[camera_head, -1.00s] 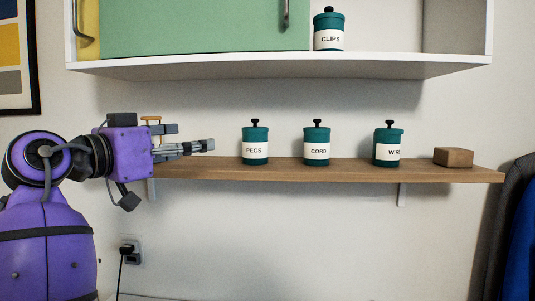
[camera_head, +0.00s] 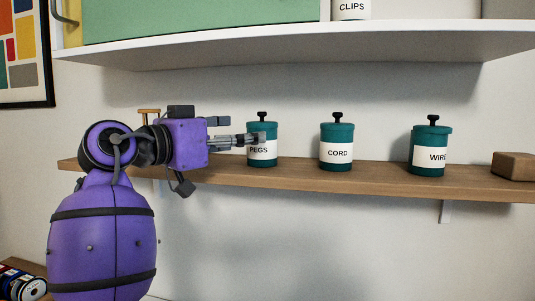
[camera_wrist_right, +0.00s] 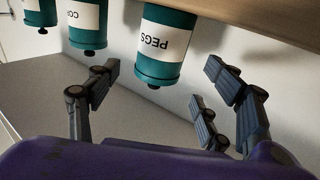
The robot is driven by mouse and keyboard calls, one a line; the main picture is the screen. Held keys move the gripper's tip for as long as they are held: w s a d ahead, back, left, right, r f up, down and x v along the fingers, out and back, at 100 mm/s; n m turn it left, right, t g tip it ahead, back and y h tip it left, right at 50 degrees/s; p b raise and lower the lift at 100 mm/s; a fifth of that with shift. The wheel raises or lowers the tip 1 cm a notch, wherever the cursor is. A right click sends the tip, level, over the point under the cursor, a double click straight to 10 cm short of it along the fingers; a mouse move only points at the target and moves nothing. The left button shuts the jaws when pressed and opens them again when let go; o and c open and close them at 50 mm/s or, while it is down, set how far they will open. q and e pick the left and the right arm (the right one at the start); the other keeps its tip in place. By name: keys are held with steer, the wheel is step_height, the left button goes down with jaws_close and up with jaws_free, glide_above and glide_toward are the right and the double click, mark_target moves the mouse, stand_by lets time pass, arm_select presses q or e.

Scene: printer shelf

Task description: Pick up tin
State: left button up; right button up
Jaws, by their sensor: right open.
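Teal tins with black knobs and white labels stand upright on the wooden shelf: PEGS (camera_head: 262,151), CORD (camera_head: 337,154) and WIRE (camera_head: 428,160). A CLIPS tin (camera_head: 351,9) shows partly on the upper shelf. Which tin is meant is not shown. My right gripper (camera_head: 243,130) points right along the shelf, and a finger overlaps the left side of the PEGS tin. In the right wrist view, the open gripper (camera_wrist_right: 158,80) has the PEGS tin (camera_wrist_right: 165,45) upside down in the picture between its spread fingers. Contact cannot be told. The left gripper is not in view.
The wooden shelf (camera_head: 390,178) runs along the wall, with a wooden block (camera_head: 514,166) at its right. A white upper shelf (camera_head: 300,48) hangs above, with a green panel (camera_head: 205,18). Free room lies between the tins. Spools (camera_head: 22,283) show at lower left.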

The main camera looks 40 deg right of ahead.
mark_target(262, 146)
steer(key=shift+w+d+r, duration=0.1)
steer(key=shift+d, duration=0.8)
steer(key=d, duration=0.1)
steer(key=d+p, duration=0.1)
steer(key=d, duration=0.1)
steer(key=w+d, duration=0.1)
steer(key=shift+w+d+f+p, duration=0.1)
steer(key=shift+d+f+p, duration=0.25)
steer(key=shift+d+p, duration=0.05)
steer(key=shift+c, duration=0.7)
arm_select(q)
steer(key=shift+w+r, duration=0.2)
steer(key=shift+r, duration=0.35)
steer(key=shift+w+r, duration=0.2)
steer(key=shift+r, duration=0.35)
arm_select(e)
steer(key=c, duration=1.1)
